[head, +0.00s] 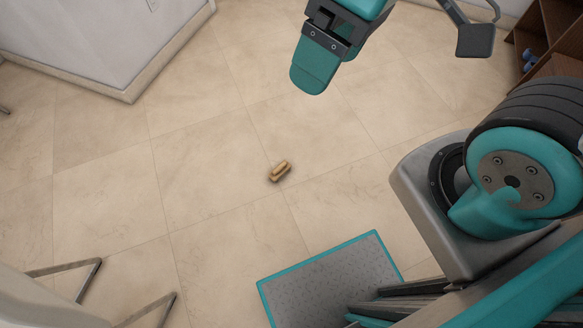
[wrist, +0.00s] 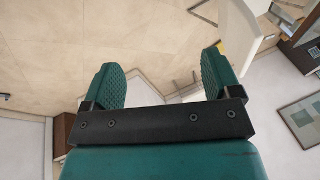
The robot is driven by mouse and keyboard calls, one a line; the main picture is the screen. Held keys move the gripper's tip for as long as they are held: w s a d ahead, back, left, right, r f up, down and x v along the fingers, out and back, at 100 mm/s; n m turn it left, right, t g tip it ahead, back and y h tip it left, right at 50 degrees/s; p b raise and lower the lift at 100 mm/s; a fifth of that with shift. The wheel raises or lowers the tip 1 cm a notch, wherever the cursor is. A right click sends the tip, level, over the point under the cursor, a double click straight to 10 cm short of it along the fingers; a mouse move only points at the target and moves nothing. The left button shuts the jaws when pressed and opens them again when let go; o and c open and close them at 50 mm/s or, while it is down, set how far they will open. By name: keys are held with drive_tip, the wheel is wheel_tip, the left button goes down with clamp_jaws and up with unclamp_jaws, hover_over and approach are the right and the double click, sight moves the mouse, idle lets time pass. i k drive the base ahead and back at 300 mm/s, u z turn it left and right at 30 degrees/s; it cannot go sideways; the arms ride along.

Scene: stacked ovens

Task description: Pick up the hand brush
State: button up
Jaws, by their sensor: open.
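A small tan hand brush (head: 280,171) lies on the tiled floor near the middle of the head view. My gripper (head: 314,80) is at the top of the head view, above and slightly right of the brush in the picture, and clearly apart from it. In the wrist view my gripper (wrist: 164,74) shows its two green textured fingers spread wide with nothing between them. The hand brush cannot be made out in the wrist view.
The beige tiled floor (head: 110,190) around the brush is clear. A white wall corner (head: 100,40) stands at top left. Metal legs (head: 90,275) stand at lower left. A brown wooden shelf (head: 555,35) is at top right. The wrist view shows white furniture (wrist: 245,30) and a framed picture (wrist: 300,118).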

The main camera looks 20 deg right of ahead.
sight(282, 169)
drive_tip(key=u, duration=2.05)
drive_tip(key=i, duration=0.9)
drive_tip(key=z, duration=1.85)
drive_tip(key=i, duration=0.5)
drive_tip(key=z, duration=0.05)
